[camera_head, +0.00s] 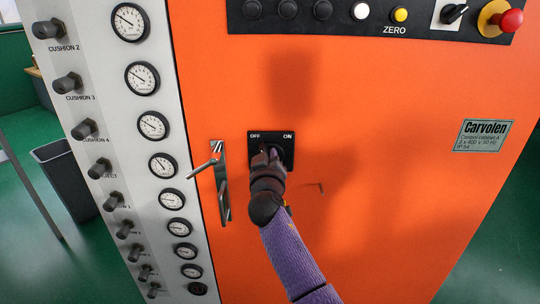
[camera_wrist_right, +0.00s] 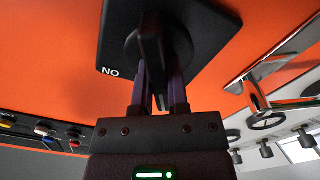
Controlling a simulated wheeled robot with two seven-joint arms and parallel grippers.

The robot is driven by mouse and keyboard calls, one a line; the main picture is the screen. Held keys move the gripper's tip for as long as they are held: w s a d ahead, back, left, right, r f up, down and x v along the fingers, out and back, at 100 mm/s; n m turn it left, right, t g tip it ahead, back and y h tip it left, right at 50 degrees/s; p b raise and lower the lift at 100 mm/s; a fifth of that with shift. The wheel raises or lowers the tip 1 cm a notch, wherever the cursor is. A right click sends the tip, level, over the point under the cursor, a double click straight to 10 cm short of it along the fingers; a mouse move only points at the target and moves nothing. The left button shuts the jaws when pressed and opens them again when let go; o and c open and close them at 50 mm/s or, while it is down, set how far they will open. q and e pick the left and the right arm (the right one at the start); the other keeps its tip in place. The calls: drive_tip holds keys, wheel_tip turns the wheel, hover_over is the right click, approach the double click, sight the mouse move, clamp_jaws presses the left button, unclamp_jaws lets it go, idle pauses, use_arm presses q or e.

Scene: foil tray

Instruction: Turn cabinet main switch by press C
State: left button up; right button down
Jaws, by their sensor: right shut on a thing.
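The cabinet main switch is a black square plate (camera_head: 254,140) marked OFF at left and ON at right, on the orange cabinet front (camera_head: 380,200). Its black knob (camera_wrist_right: 150,45) stands out from the plate in the right wrist view. My right gripper (camera_head: 267,156) comes up from below and covers most of the knob in the head view. In the wrist view, its two purple fingers (camera_wrist_right: 159,88) lie on both sides of the knob, shut on it. The exact knob angle is hard to tell. My left gripper is not in view.
A metal door handle (camera_head: 220,180) sticks out just left of the switch. A grey panel with knobs and gauges (camera_head: 143,78) runs down the left. A control strip with a red emergency button (camera_head: 511,20) is along the top. A dark bin (camera_head: 65,180) stands far left.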

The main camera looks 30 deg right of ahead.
drive_tip(key=shift+n, duration=1.2)
drive_tip(key=shift+a, duration=0.1)
drive_tip(key=c, duration=0.6)
unclamp_jaws()
drive_tip(key=shift+w, duration=0.1)
